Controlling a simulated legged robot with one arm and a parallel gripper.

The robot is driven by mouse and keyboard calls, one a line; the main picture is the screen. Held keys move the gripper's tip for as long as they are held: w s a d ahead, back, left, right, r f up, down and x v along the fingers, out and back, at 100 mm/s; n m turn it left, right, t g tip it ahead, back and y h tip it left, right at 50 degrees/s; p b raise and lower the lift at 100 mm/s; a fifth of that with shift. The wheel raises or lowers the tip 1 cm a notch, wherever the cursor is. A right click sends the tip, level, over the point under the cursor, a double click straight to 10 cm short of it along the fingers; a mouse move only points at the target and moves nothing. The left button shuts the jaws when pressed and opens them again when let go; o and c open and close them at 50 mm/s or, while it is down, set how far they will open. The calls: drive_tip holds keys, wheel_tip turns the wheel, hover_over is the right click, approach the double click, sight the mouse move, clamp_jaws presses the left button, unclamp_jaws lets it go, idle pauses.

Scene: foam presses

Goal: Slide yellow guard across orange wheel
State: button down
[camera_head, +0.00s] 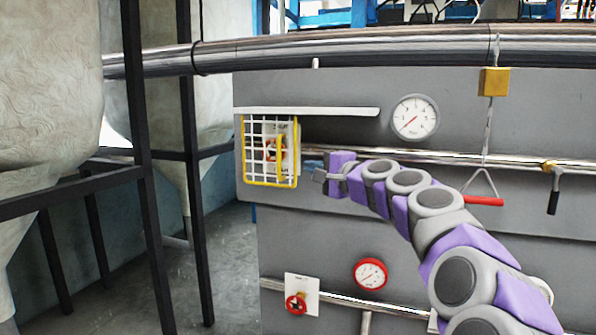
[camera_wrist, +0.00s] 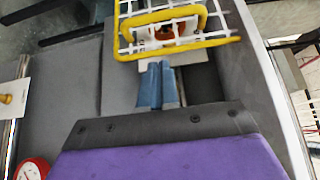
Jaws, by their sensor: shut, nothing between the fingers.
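The yellow guard (camera_head: 270,185), a yellow frame with a white wire grid, hangs on the grey panel at the left in the head view. The orange wheel (camera_head: 271,148) is behind it, partly seen through the grid. My gripper (camera_head: 317,175) is just right of the guard's lower right edge. In the wrist view the guard (camera_wrist: 180,46) crosses the top, with the orange wheel (camera_wrist: 168,33) behind its bars. My gripper's blue fingers (camera_wrist: 158,68) are together and empty, pointing at the yellow bar. I cannot tell whether they touch it.
A pale rail (camera_head: 310,111) runs above the guard and on to the right. A white gauge (camera_head: 414,117) and a steel pipe (camera_head: 440,159) are right of it. Below are a red gauge (camera_head: 370,274) and a red valve (camera_head: 296,303). Dark posts (camera_head: 148,180) stand at left.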

drive_tip(key=b+v, duration=0.1)
drive_tip(key=v, duration=0.6)
drive_tip(key=shift+s, duration=0.45)
drive_tip(key=s+a+f+n+g+h+b, duration=0.1)
drive_tip(key=s+a+f+n+g+b, duration=0.2)
drive_tip(key=s+f, duration=0.55)
drive_tip(key=s+a+f+n+g+h+b, duration=0.1)
drive_tip(key=s+a+f+n+g+b, duration=0.25)
drive_tip(key=f, duration=0.75)
drive_tip(key=s+a+f+n+g+h+b, duration=0.15)
drive_tip(key=s+f+b, duration=0.25)
drive_tip(key=s+f, duration=0.45)
drive_tip(key=s+d+f+g+h+b, duration=0.2)
drive_tip(key=s+d+f, duration=0.3)
drive_tip(key=s+f, duration=0.4)
drive_tip(key=s+d+f+n+g+h+b, duration=0.1)
drive_tip(key=s+d+f+g+h+b, duration=0.2)
drive_tip(key=s+f, duration=0.7)
drive_tip(key=s+d+f+n+g+h+b, duration=0.1)
drive_tip(key=s+d+f+g+h+b, duration=0.1)
drive_tip(key=s+d+f, duration=0.5)
wheel_tip(320, 180, down, 6)
drive_tip(key=s+g+b, duration=0.1)
drive_tip(key=s+b, duration=0.1)
drive_tip(key=shift+s+d+b, duration=0.25)
drive_tip(key=shift+s+b, duration=0.1)
drive_tip(key=shift+b, duration=0.05)
